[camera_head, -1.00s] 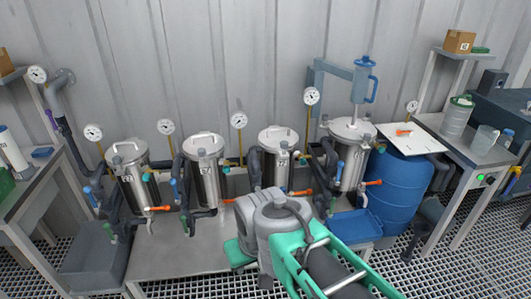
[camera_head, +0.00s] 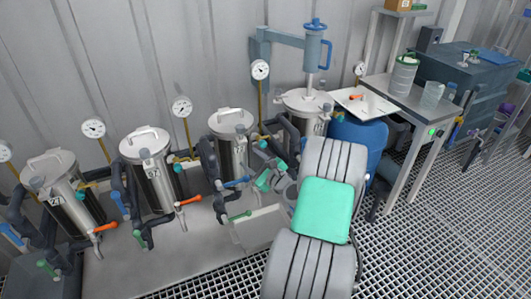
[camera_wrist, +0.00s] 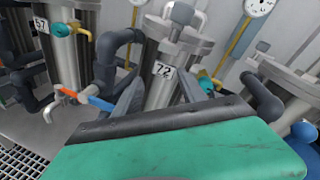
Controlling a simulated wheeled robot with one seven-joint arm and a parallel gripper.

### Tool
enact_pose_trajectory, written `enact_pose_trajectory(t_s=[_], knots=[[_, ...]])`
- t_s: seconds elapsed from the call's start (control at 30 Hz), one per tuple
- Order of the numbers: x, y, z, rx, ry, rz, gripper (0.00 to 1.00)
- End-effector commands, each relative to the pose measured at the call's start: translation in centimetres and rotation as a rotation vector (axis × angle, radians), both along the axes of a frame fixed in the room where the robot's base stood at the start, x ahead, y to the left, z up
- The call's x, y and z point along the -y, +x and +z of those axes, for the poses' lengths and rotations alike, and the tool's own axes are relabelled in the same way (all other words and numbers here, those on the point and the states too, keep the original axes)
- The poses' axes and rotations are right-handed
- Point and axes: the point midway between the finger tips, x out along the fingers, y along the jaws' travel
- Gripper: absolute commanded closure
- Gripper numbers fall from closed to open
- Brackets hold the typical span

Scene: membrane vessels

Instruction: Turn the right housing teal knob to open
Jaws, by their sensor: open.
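The rightmost steel housing (camera_head: 304,108) stands at the back right in the head view, its lower part hidden by my arm. Its teal knob cannot be made out there. My gripper (camera_head: 270,178) is in front of the third housing (camera_head: 232,130), partly hidden by my arm. In the wrist view the gripper fingers (camera_wrist: 158,98) are spread, with nothing between them. The housing labelled 72 (camera_wrist: 165,75) is beyond them. A teal knob (camera_wrist: 207,84) is just right of that housing, apart from the fingers; I cannot tell which housing it belongs to.
Two more steel housings (camera_head: 150,160) (camera_head: 62,190) stand to the left, with dark pipes and coloured handles between. A blue barrel (camera_head: 365,140) is behind my arm. A side table (camera_head: 410,92) holds jars. Grated floor (camera_head: 430,220) is clear at front right.

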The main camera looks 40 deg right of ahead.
Motion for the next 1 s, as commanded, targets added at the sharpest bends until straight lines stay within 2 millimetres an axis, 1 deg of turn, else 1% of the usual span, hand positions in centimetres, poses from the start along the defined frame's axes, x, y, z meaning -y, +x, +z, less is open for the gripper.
enact_pose_trajectory(t_s=[0.03,0.1,0.17,0.2,0.27,0.5,0.6,0.7,0.9,0.93,1.0], knots=[[3.3,-1.8,-1.1,0.070,0.130,-0.099,0.51],[5.8,-3.4,-1.3,0.148,0.245,-0.181,0.51],[6.8,-3.9,-1.4,0.181,0.293,-0.212,0.51],[7.1,-3.8,-1.3,0.190,0.305,-0.219,0.51],[7.3,-3.1,-1.1,0.193,0.309,-0.219,0.51],[8.6,1.4,-1.0,0.191,0.302,-0.217,0.51],[9.0,2.6,-1.1,0.190,0.303,-0.216,0.51],[9.2,3.2,-1.2,0.189,0.303,-0.219,0.51],[9.2,3.2,-1.2,0.189,0.303,-0.219,0.51],[9.2,3.2,-1.2,0.189,0.303,-0.219,0.52],[9.2,3.2,-1.2,0.189,0.302,-0.219,0.58]])
